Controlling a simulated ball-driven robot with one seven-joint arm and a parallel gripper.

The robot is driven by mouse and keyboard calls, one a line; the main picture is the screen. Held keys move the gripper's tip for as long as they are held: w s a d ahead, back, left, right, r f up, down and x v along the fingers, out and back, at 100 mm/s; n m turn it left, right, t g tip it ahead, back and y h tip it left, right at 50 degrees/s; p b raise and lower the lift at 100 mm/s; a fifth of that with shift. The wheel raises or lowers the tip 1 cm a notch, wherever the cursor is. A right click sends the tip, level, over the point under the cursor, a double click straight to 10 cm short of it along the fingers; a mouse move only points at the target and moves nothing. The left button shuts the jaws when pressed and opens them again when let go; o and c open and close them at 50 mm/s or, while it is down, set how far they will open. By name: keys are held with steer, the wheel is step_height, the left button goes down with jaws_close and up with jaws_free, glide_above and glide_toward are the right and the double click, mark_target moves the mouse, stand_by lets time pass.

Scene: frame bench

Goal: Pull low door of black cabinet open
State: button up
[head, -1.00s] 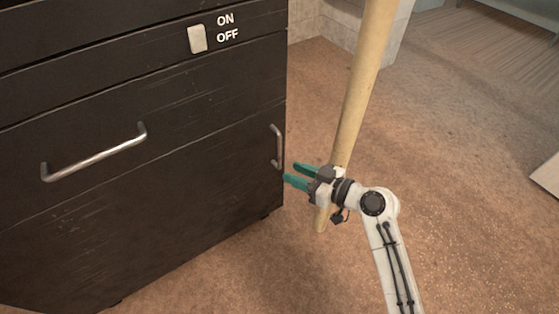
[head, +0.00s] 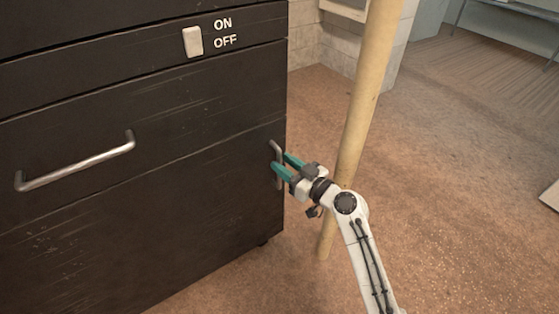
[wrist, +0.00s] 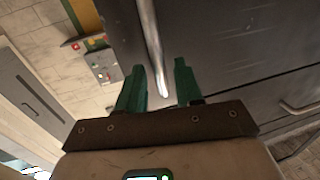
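The black cabinet (head: 80,115) fills the left of the head view. Its low door (head: 190,205) is shut, with a vertical metal handle (head: 273,147) near the right edge. My gripper (head: 281,161) is open, its teal fingers at this handle and partly covering it. In the wrist view the handle (wrist: 152,48) shows between the two separated fingers of my gripper (wrist: 159,74). I cannot tell whether either finger touches it.
A drawer with a horizontal handle (head: 75,165) sits above the low door. A white ON/OFF switch (head: 193,41) is higher up. A tan pole (head: 360,110) stands close behind my arm. Brown floor (head: 460,190) to the right is open.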

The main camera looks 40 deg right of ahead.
steer(key=shift+w+a, duration=0.15)
steer(key=shift+w, duration=1)
steer(key=shift+c, duration=0.3)
jaws_close()
